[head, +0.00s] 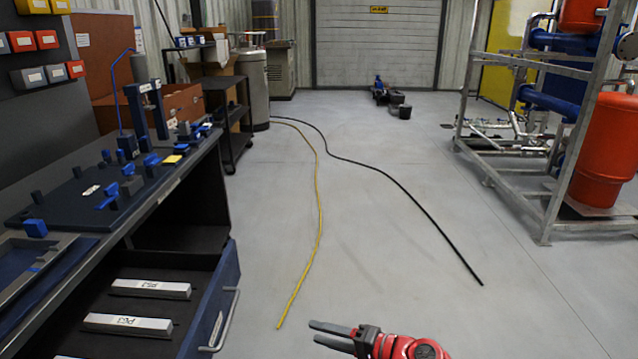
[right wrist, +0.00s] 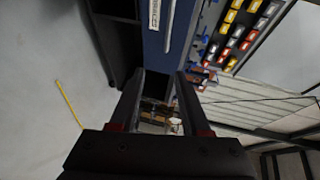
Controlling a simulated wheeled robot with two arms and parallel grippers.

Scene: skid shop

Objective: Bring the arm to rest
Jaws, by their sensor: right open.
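My right gripper (head: 330,333) reaches in at the bottom of the head view, red with dark grey fingers pointing left. It is held in front of the grey floor, to the right of the open drawer (head: 225,290). In the right wrist view its two fingers (right wrist: 160,90) stand apart with nothing gripped between them. My left gripper does not show in the head view.
A dark workbench (head: 60,275) with blue fixtures runs along the left, and its open drawer holds white labelled bars (head: 150,289). Yellow (head: 319,200) and black (head: 420,205) cables lie on the floor. A metal skid frame (head: 548,195) with a red tank (head: 605,150) stands at right. The middle floor is otherwise clear.

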